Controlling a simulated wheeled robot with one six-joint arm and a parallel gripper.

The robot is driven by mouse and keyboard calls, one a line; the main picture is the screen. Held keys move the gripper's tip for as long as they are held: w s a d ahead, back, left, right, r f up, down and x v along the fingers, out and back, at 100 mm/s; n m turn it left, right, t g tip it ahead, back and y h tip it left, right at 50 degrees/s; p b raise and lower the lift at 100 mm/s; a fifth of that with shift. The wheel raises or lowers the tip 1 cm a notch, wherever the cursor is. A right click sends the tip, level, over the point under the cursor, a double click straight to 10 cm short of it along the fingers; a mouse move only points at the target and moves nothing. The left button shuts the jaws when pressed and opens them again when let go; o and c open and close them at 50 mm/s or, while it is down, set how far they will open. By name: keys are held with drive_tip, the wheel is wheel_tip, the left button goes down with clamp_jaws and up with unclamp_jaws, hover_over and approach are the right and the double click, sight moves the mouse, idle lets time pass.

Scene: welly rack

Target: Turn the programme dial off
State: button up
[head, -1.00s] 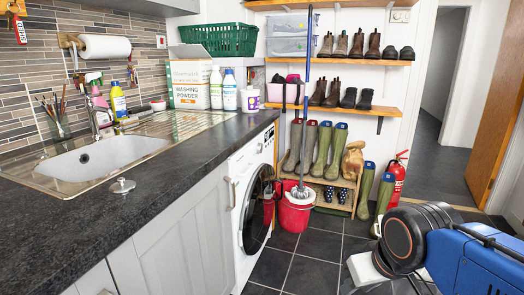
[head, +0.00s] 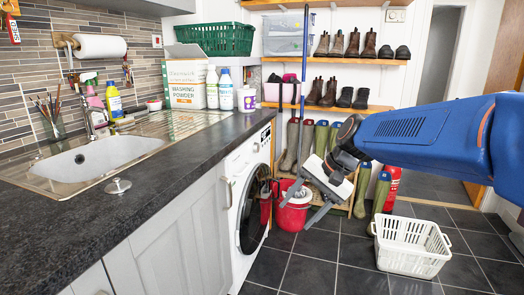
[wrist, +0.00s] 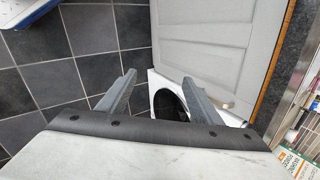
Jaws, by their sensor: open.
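The white washing machine (head: 242,180) stands under the dark worktop, its round dark door facing right. Its control panel (head: 265,137) is at the top of the front. The programme dial (head: 256,147) is small there, and I cannot read its setting. My gripper (head: 296,216) is open and empty, out in front of the machine, lower than the panel and apart from it. In the wrist view my two grey fingers (wrist: 158,78) are spread, with part of the machine (wrist: 156,84) and its dark door opening beyond them. The dial does not show clearly in the wrist view.
A red bucket (head: 293,214) with a mop stands behind my gripper. A white basket (head: 412,262) sits on the dark floor at right. Grey cupboards (head: 172,240) run left of the machine. Wellies and a fire extinguisher (head: 391,185) are behind my arm.

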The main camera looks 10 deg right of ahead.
drive_tip(key=w+r+m+y, duration=0.25)
drive_tip(key=w+m, duration=0.25)
drive_tip(key=w, duration=1)
drive_tip(key=m+t+y, duration=0.7)
drive_tip(key=m, duration=0.6)
approach(258, 148)
drive_tip(key=x, duration=0.8)
drive_tip(key=shift+w+d+f, duration=0.1)
drive_tip(key=shift+w, duration=0.1)
drive_tip(key=c, duration=1.1)
